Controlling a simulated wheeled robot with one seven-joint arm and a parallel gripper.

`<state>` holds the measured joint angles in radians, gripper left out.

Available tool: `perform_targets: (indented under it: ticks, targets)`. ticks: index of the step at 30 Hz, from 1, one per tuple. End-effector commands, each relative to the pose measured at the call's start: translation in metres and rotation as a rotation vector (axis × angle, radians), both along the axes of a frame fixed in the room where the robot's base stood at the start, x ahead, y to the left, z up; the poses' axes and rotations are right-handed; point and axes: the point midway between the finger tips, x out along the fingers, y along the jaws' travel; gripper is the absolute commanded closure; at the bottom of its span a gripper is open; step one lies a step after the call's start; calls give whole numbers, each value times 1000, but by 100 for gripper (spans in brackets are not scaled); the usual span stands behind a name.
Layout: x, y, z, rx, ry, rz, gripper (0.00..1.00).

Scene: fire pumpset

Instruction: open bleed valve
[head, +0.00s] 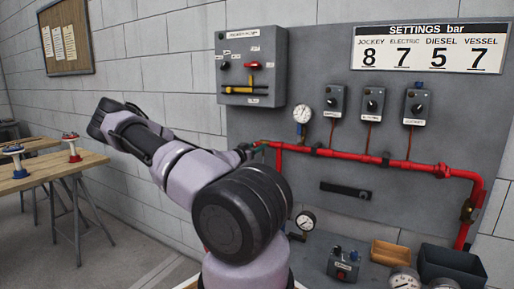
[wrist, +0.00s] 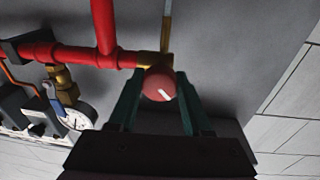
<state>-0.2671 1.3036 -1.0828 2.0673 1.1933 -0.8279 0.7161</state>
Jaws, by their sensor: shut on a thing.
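The bleed valve shows in the wrist view as a round red knob (wrist: 158,85) with a white mark. It sits on a brass fitting (wrist: 152,59) at the end of the red pipe (wrist: 85,52). The green fingers of my gripper (wrist: 161,78) stand on both sides of the knob and are shut on it. In the head view my gripper (head: 258,147) is at the left end of the red pipe (head: 340,154), small and partly covered by my arm. The knob cannot be made out there.
A pressure gauge (head: 302,113) and several switch boxes are on the grey panel (head: 330,215). A control box (head: 251,65) hangs above my gripper. A lower gauge (head: 305,221), a small wooden tray (head: 390,253) and a dark bin (head: 451,266) are below. A wooden table (head: 45,178) stands at left.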

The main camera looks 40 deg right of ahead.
Motion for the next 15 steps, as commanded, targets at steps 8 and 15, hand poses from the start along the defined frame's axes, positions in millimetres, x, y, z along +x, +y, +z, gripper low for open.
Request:
perform_targets:
  ticks: [8, 15]
  targets:
    - [3, 1, 1, -78, 255, 5, 100]
    - [3, 1, 1, -143, 473, 4, 100]
